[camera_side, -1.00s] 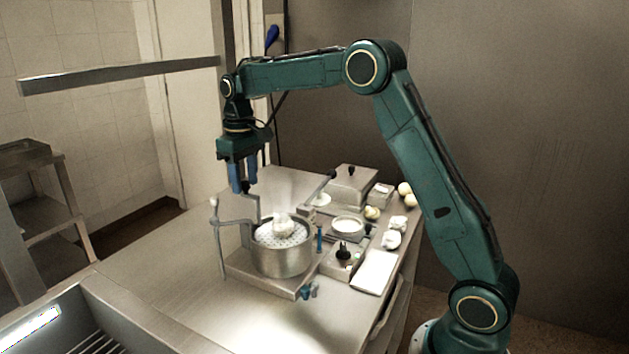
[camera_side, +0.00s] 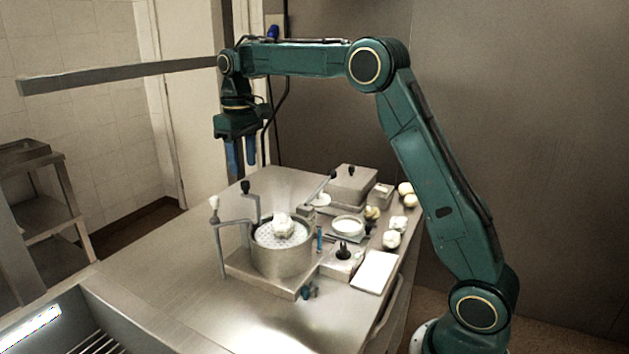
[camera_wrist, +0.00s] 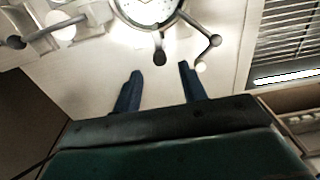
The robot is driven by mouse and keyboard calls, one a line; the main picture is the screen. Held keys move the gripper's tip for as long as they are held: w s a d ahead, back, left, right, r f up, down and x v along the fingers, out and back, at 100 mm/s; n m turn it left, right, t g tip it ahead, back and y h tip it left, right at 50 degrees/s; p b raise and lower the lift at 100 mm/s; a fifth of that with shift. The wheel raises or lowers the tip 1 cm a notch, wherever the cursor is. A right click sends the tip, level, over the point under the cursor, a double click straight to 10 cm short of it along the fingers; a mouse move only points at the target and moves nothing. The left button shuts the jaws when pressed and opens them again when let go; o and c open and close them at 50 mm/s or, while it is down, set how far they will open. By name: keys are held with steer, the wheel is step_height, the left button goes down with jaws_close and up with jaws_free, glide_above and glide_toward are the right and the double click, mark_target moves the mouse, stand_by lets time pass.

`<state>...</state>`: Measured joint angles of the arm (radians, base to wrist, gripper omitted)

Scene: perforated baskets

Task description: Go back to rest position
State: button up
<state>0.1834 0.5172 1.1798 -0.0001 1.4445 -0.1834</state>
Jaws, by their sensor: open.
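My gripper (camera_side: 242,158) is open and empty, with its two blue fingers pointing down. It hangs in the air above the far left part of the metal table, clear of the dark-knobbed handle (camera_side: 246,187) below it. In the wrist view my gripper's fingers (camera_wrist: 160,72) are apart with bare table between them. The metal pot (camera_side: 283,262) stands on a square base, with a perforated basket (camera_side: 265,236) in its top and a pale lump (camera_side: 283,225) on it. In the wrist view the handle's dark knob (camera_wrist: 159,58) lies just beyond the fingertips.
A second handle with a pale knob (camera_side: 214,203) rises left of the pot. A lidded metal box (camera_side: 350,187), a white bowl (camera_side: 347,225), a white board (camera_side: 375,271) and several pale round items (camera_side: 391,239) stand to the right. The table's left part is clear.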

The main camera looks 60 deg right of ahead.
steer(key=shift+s+a+r, duration=0.2)
steer(key=shift+s+r, duration=0.15)
steer(key=s+a+r+t, duration=0.2)
steer(key=s+a+r, duration=0.1)
steer(key=s, duration=0.5)
steer(key=s+a+r+t, duration=0.1)
steer(key=s+a+r, duration=0.2)
steer(key=s, duration=0.6)
steer(key=s+a+f+t, duration=0.1)
steer(key=s+f, duration=0.2)
steer(key=s, duration=0.5)
steer(key=s+a+f+t, duration=0.1)
steer(key=s+a+f, duration=0.1)
steer(key=s+f, duration=0.2)
steer(key=s, duration=0.3)
steer(key=shift+s+f+t, duration=0.3)
steer(key=shift+s, duration=0.05)
